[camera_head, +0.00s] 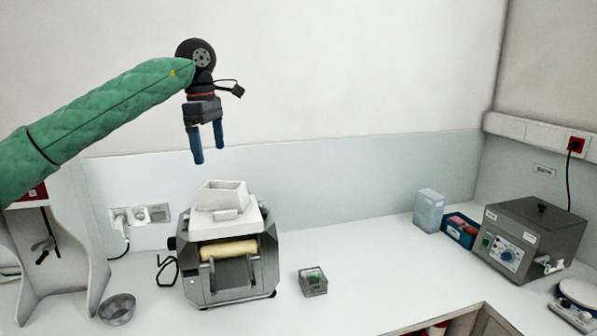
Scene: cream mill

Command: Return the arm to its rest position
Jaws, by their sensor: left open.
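My left arm (105,115), in a green quilted sleeve, reaches in from the left and is raised. My left gripper (208,158) hangs from its end with two blue fingers pointing down, apart and with nothing between them. It is above the cream mill (230,280), a grey machine with a pale roller and a white hopper (224,196) on top. A clear gap shows between the fingertips and the hopper. My right gripper is not in view.
A metal bowl (117,309) stands at the left. A water bath (530,237), a blue box (460,229) and a pale box (428,210) are at the right. The middle counter (375,270) is clear.

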